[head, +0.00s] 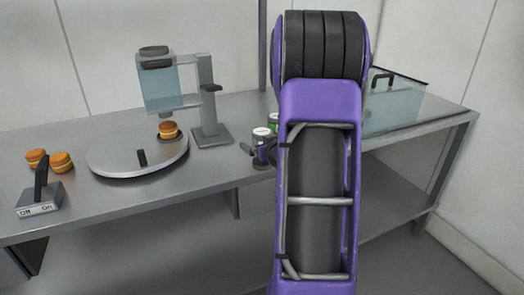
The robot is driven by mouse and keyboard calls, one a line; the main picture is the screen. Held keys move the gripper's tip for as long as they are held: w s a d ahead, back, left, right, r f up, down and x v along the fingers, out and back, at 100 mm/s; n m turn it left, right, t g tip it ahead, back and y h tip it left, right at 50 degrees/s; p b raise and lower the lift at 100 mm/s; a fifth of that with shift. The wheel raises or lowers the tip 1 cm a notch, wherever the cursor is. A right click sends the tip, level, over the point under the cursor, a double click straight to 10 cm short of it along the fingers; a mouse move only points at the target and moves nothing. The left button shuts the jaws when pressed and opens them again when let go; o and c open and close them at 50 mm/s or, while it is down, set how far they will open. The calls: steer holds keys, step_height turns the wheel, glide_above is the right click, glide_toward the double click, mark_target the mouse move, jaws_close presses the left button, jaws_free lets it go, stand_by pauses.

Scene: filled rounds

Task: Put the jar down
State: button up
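A small jar (261,133) with a pale lid shows just left of my arm, over the front part of the metal table (218,168). My gripper (259,150) is mostly hidden behind my own purple arm. Dark finger parts show at the jar's sides, and it seems shut on the jar. Whether the jar's base touches the table I cannot tell. A second jar with a green label (272,121) stands just behind it, partly covered by my arm.
A round metal plate (110,160) bears a filled round bun (168,130) under a dispenser (160,85). Two more buns (62,162) and an off/on lever switch (40,200) are at left. A clear bin (395,105) stands at right. Bare table lies left of the jar.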

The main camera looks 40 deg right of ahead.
jaws_close()
stand_by(0.5)
